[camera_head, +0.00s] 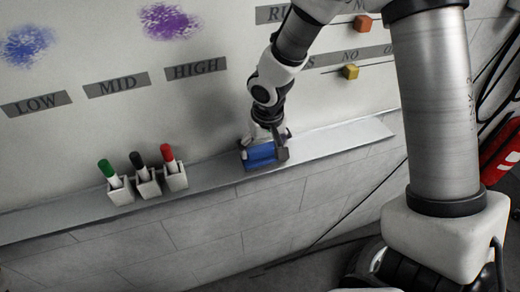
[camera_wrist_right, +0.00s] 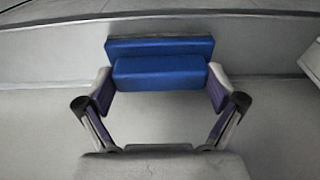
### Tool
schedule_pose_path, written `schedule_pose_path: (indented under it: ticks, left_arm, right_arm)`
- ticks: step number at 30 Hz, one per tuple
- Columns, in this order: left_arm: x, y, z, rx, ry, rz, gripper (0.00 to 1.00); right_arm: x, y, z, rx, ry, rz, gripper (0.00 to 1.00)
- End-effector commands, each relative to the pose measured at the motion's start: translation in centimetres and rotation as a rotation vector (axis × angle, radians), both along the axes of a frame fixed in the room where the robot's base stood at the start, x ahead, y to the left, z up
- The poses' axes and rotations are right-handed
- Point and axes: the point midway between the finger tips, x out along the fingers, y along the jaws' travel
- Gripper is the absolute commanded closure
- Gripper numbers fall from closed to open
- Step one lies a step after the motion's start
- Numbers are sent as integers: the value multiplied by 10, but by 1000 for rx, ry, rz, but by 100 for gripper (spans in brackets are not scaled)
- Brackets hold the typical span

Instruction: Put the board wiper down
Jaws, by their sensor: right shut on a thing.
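The board wiper (camera_head: 260,156) is blue and block-shaped. In the head view it is at the ledge (camera_head: 215,175) below the whiteboard, right of the marker holders. My right gripper (camera_head: 268,143) is shut on it from above. In the right wrist view the wiper (camera_wrist_right: 160,70) sits between the two fingertips of my right gripper (camera_wrist_right: 160,88), one finger at each end. I cannot tell whether the wiper's underside touches the ledge. My left gripper is not in view.
Three holders (camera_head: 148,183) with a green, a black and a red marker stand on the ledge to the left. The ledge right of the wiper is bare. Orange (camera_head: 363,25) and yellow (camera_head: 350,71) blocks are on the board at upper right.

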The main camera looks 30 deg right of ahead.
Motion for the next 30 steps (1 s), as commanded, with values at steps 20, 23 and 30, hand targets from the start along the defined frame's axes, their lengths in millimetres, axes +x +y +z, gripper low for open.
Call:
schedule_pose_path:
  ticks: [20, 23, 30]
  left_arm:
    - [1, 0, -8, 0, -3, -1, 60]
    - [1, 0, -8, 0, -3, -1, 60]
    - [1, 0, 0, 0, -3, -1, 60]
  right_arm:
    - [-1, 0, -7, 0, -1, 0, 0]
    - [-1, 0, -7, 0, -1, 0, 0]
    - [-2, 0, 17, -1, -6, -2, 0]
